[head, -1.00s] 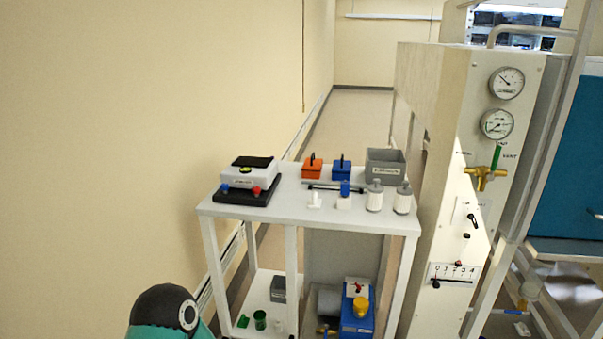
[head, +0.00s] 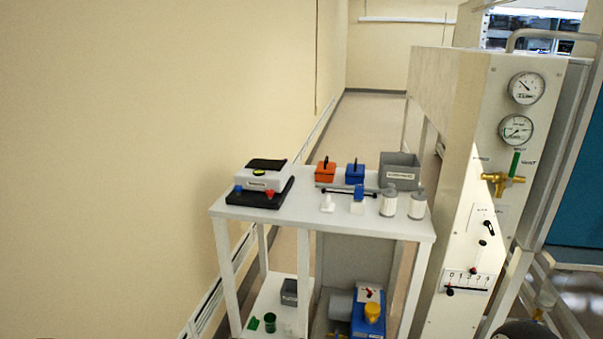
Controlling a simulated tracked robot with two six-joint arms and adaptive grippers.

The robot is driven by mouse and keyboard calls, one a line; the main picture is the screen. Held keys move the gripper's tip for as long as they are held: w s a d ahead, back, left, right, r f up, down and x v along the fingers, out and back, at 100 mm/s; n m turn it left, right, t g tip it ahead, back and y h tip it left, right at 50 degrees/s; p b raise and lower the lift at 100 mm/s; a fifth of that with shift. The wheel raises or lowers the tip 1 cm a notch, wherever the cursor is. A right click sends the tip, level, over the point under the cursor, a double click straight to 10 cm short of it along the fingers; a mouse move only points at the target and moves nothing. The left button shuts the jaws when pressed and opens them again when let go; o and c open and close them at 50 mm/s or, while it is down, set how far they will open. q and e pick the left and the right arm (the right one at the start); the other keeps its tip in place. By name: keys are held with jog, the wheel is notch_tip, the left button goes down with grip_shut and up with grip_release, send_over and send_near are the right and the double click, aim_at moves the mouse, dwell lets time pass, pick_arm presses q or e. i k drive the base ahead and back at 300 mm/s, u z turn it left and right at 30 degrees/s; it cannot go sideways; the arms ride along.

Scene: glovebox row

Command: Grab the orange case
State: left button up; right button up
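The orange case (head: 325,173) is a small box with a dark handle on top. It stands toward the back of the white cart's top (head: 300,219), just left of a similar blue case (head: 355,174). A dark bar with a blue part (head: 357,192) lies in front of the two cases. Neither of my grippers shows in the head view, and nothing is touching the orange case.
A balance-like device (head: 264,179) on a black base stands at the left of the cart top. A grey bin (head: 399,169) and two white bottles (head: 389,203) stand at the right. A wall is on the left; a white gauge panel (head: 497,150) is on the right.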

aim_at(325, 171)
jog(key=u, duration=0.1)
jog(key=i, duration=1)
jog(key=z, duration=0.05)
